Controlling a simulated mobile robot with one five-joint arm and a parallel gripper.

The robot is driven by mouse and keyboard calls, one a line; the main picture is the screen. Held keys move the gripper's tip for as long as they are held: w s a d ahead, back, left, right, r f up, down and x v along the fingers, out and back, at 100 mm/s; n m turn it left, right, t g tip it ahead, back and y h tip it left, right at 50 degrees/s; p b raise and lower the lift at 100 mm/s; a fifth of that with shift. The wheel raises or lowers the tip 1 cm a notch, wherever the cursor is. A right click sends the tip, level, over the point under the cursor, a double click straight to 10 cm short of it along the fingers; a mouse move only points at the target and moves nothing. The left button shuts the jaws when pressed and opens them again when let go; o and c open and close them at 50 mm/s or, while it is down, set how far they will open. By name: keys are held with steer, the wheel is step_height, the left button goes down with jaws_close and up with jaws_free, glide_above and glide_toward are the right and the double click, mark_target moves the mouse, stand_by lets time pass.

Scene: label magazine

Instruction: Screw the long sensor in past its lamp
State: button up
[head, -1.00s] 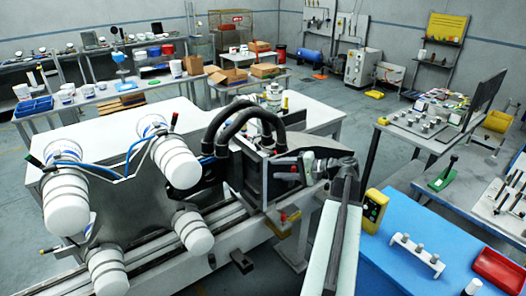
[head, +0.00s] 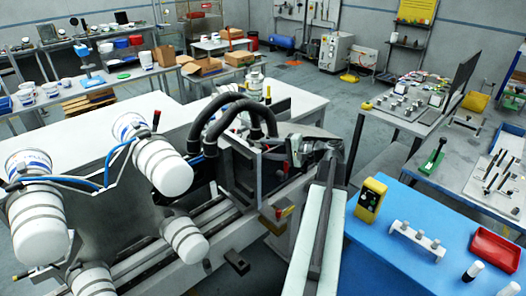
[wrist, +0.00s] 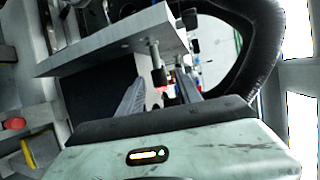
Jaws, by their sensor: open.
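A grey bracket plate (wrist: 120,42) slants across the upper middle of the wrist view. A thin metal sensor body (wrist: 154,52) stands at its edge, with a red band (wrist: 158,78) at its lower end. A second slim metal piece (wrist: 178,64) is just right of it. I cannot tell which is the long sensor or whether its lamp is lit. My gripper (wrist: 160,82) is open, its fingers on either side of the red-banded end; contact is not clear. In the head view, my gripper (head: 308,150) is beside the dark machine head (head: 240,170), partly hidden by my arm.
Thick black hoses (head: 215,115) arch over the machine head; one curves close on the right in the wrist view (wrist: 262,50). A blue table (head: 385,250) at right holds a yellow box (head: 370,197), a white sensor rack (head: 416,240) and a red tray (head: 495,247).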

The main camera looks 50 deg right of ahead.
steer(key=shift+x, duration=0.9)
steer(key=shift+s, duration=0.1)
